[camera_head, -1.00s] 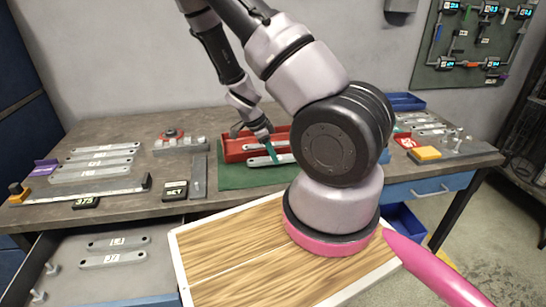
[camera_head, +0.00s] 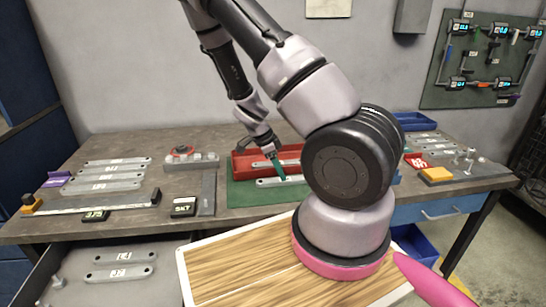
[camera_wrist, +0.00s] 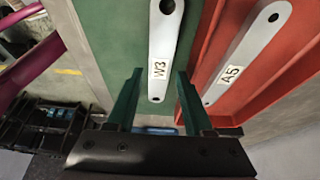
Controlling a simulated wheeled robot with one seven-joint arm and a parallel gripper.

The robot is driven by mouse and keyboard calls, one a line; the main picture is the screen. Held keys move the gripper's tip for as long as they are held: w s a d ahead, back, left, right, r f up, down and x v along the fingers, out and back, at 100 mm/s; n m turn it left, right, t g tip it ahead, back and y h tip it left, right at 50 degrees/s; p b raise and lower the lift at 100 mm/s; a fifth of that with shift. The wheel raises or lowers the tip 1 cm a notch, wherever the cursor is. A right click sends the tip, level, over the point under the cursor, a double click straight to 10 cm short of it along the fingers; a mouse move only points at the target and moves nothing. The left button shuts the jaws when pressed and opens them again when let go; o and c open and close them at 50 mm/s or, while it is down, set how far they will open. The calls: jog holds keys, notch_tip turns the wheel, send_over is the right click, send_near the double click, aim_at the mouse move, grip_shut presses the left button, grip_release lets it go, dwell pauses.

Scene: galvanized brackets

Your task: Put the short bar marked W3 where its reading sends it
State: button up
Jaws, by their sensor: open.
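The W3 bar (camera_wrist: 158,55) is a short grey metal bar with a round hole and a white W3 label. It lies on a green mat (camera_wrist: 105,25), beside the red tray, and also shows in the head view (camera_head: 265,183). My gripper (camera_wrist: 159,76) is open above the mat, its two green fingers one on each side of the bar in the wrist view. Whether they touch it I cannot tell. In the head view my gripper (camera_head: 279,172) is at the bar, which my arm partly hides on the right.
The red tray (camera_head: 240,163) behind the bar holds a bar marked A5 (camera_wrist: 245,52). Several bars (camera_head: 115,162) lie at the left of the bench, near a caliper (camera_head: 95,205). An open drawer (camera_head: 75,290) holds bars. Gauges hang on a board (camera_head: 475,65).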

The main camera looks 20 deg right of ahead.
jog(key=a+r+n+t+y, duration=0.15)
jog(key=a+r, duration=0.25)
jog(key=r, duration=0.6)
jog(key=a+r+n+y, duration=0.3)
jog(key=a+r, duration=0.1)
jog(key=r, duration=0.5)
jog(key=s+a+r+n+t, duration=0.1)
jog(key=s+r+n+t, duration=0.1)
jog(key=s+r+n, duration=0.2)
jog(key=s+r+n+t+y, duration=0.1)
jog(key=s+r+n, duration=0.3)
jog(key=r, duration=0.7)
jog(key=s+a+r+n+t+y, duration=0.1)
jog(key=s+r+n+t, duration=0.3)
jog(key=r, duration=0.3)
jog(key=shift+s+a+r+n, duration=0.3)
jog(key=shift+s+n, duration=0.05)
jog(key=shift+s, duration=0.3)
